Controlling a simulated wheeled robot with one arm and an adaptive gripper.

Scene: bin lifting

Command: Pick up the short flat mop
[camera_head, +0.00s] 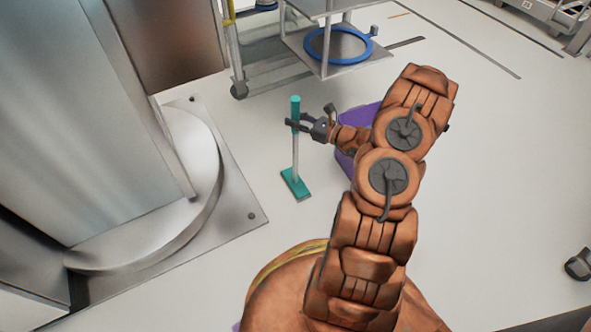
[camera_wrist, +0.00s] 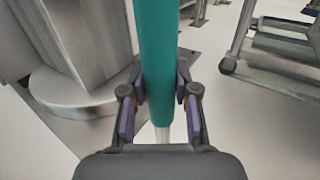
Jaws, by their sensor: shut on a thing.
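The short flat mop (camera_head: 295,150) stands upright in the head view, with a teal grip at the top, a pale shaft and a flat teal head (camera_head: 295,184) low down at the floor. I cannot tell whether the head touches the floor. My gripper (camera_head: 293,124) is shut on the teal grip near its lower end, coming from the right. In the wrist view the teal grip (camera_wrist: 155,60) runs between the two fingers (camera_wrist: 160,105), with the pale shaft just below. The mop head is hidden there.
A large metal machine on a round base (camera_head: 200,170) stands close on the left. A purple bin (camera_head: 350,140) is partly hidden behind my arm. A wheeled metal cart (camera_head: 335,68) with a blue ring stands behind.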

